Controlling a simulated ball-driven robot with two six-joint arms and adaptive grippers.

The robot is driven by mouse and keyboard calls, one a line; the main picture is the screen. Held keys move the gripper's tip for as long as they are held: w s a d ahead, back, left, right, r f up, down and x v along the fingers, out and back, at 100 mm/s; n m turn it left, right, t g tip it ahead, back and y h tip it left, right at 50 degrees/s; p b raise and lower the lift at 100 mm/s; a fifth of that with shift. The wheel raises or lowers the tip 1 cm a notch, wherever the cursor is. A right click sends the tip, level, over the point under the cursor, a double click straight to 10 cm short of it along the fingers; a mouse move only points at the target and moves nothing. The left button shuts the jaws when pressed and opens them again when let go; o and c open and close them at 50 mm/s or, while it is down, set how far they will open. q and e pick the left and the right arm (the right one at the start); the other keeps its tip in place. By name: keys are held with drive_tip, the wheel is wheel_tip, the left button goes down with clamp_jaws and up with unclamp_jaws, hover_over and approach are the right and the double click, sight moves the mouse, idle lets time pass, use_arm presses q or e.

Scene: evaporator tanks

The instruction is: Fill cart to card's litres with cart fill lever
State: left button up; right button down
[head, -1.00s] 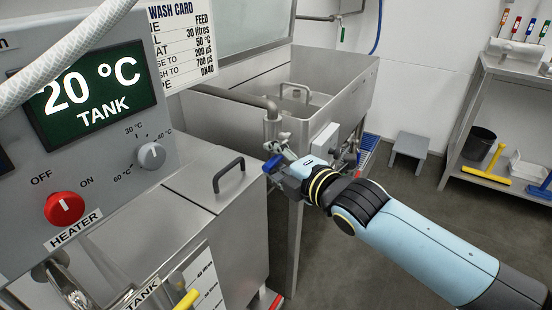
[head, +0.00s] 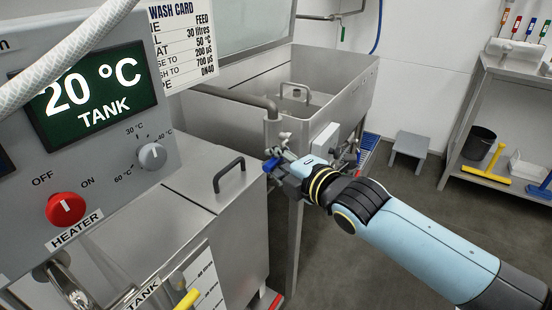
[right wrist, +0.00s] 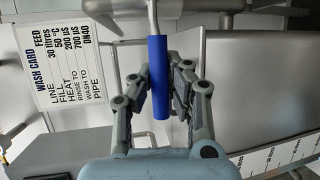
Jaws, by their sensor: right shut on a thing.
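The wash card (head: 182,45) hangs behind the control panel; in the right wrist view the card (right wrist: 62,68) reads feed, fill 30 litres, heat 50 °C. My right gripper (head: 277,168) is at the blue-handled lever (head: 270,165) beside the pipe end. In the right wrist view the blue handle (right wrist: 158,78) lies between the fingers of my right gripper (right wrist: 160,95), which is shut on it. The steel cart tank (head: 190,230) has a litre scale (head: 206,282) on its side. Its liquid level cannot be made out. My left gripper is not in view.
The control panel (head: 25,150) at the left shows 20 °C, with a red heater knob (head: 66,209) and a grey temperature knob (head: 152,156). A steel sink (head: 345,90) stands behind the lever. A shelf (head: 500,185) and stool (head: 409,146) stand at right.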

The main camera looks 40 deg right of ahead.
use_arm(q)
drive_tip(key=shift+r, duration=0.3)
use_arm(e)
drive_tip(key=shift+r, duration=0.3)
